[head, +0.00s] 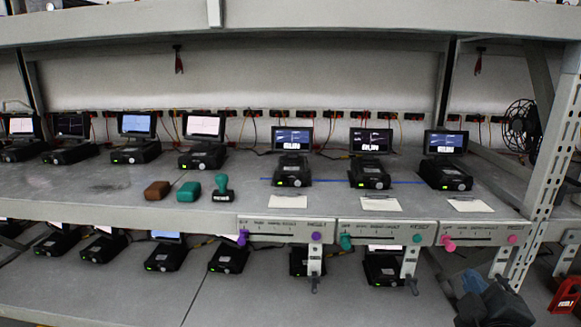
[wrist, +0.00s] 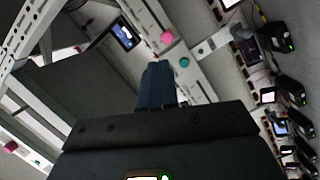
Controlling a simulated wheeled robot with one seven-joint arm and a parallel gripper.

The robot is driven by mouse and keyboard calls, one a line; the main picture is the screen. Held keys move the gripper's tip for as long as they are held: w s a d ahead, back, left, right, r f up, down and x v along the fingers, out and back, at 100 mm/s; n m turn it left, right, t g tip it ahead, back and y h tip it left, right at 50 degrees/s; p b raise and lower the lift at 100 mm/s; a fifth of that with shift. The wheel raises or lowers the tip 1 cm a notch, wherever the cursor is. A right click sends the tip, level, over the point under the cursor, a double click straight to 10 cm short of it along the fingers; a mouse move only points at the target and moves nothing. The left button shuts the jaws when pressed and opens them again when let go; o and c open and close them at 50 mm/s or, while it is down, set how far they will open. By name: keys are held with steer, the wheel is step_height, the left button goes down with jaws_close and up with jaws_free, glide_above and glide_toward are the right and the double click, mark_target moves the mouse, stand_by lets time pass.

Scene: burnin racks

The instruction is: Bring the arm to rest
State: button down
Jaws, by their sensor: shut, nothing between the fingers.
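My gripper (head: 472,281) is at the lower right of the head view, low in front of the rack and below the panel with pink knobs (head: 448,245). Its blue fingers (wrist: 156,84) show in the wrist view, pressed together with nothing between them. The wrist view is tilted. In it a pink knob (wrist: 167,38) and a teal knob (wrist: 184,62) appear beyond the fingertips. I cannot tell how far the fingertips are from the shelf edge. Much of my arm is out of the head view.
Several black devices with screens (head: 370,172) stand on the upper shelf (head: 330,205), more on the lower one. A brown block (head: 157,190), a teal block (head: 189,192) and a teal stamp (head: 223,188) lie near its edge. A perforated upright (head: 545,165) and red object (head: 566,296) are at right.

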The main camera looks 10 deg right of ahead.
steer(key=s+a+f+m+y, duration=0.1)
steer(key=s+a+f+y, duration=0.1)
steer(key=s+a+f, duration=0.3)
steer(key=s+a+f+y, duration=0.1)
steer(key=s+a, duration=0.2)
steer(key=s, duration=0.4)
steer(key=s+a+f+m+y, duration=0.1)
steer(key=s+a+f+y, duration=0.1)
steer(key=s+a+f, duration=0.3)
steer(key=s+a+r+m+y, duration=0.1)
steer(key=s+a+r+m, duration=0.1)
steer(key=s, duration=0.7)
steer(key=s+a+r+m+y, duration=0.1)
steer(key=s+a+r+m, duration=0.1)
steer(key=s, duration=0.8)
step_height(320, 180, up, 2)
steer(key=shift+m+g+y+b, duration=0.3)
steer(key=shift+m+y, duration=0.1)
steer(key=shift+m, duration=0.4)
